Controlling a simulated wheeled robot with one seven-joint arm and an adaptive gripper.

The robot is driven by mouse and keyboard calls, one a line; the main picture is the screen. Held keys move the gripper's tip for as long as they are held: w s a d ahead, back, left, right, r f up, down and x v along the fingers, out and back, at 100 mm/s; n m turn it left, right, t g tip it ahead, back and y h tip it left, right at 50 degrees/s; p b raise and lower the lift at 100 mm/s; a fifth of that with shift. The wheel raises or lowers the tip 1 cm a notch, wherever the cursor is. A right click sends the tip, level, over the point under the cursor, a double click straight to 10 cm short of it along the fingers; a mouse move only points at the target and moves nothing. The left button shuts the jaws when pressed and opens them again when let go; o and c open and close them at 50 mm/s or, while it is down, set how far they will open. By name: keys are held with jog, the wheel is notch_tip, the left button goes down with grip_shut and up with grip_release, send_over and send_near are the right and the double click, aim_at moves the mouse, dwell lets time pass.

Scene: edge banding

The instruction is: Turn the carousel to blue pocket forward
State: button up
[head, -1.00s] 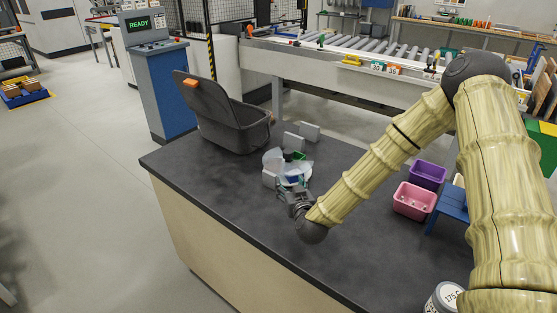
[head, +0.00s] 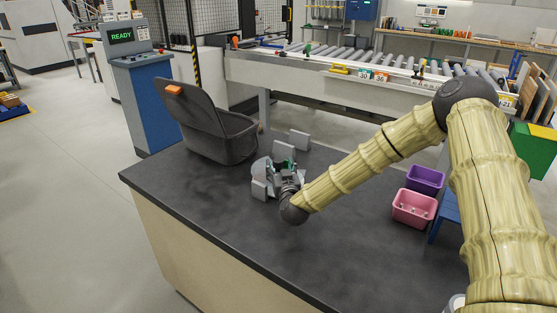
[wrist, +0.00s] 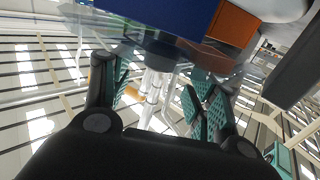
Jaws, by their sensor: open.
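In the wrist view, a blue pocket (wrist: 172,14) and an orange pocket (wrist: 233,22) sit close at the top, above a clear disc and a dark hub (wrist: 155,58). My gripper (wrist: 157,82) is open, its teal-padded fingers apart on either side of the space below the hub. I cannot tell whether a finger touches the carousel. In the head view my gripper (head: 286,183) is at the carousel's near side.
Grey upright blocks (head: 299,140) stand just behind the carousel. A dark grey bin (head: 213,130) with a tall back is at the left. A pink bin (head: 413,209) and a purple bin (head: 425,180) are at the right. The worktop's front left is clear.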

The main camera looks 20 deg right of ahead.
aim_at(279, 163)
jog(key=shift+w+d+p, duration=0.15)
jog(key=shift+w+d, duration=0.05)
jog(key=shift+w, duration=1)
jog(key=shift+w+d+p, duration=0.15)
jog(key=shift+w, duration=1)
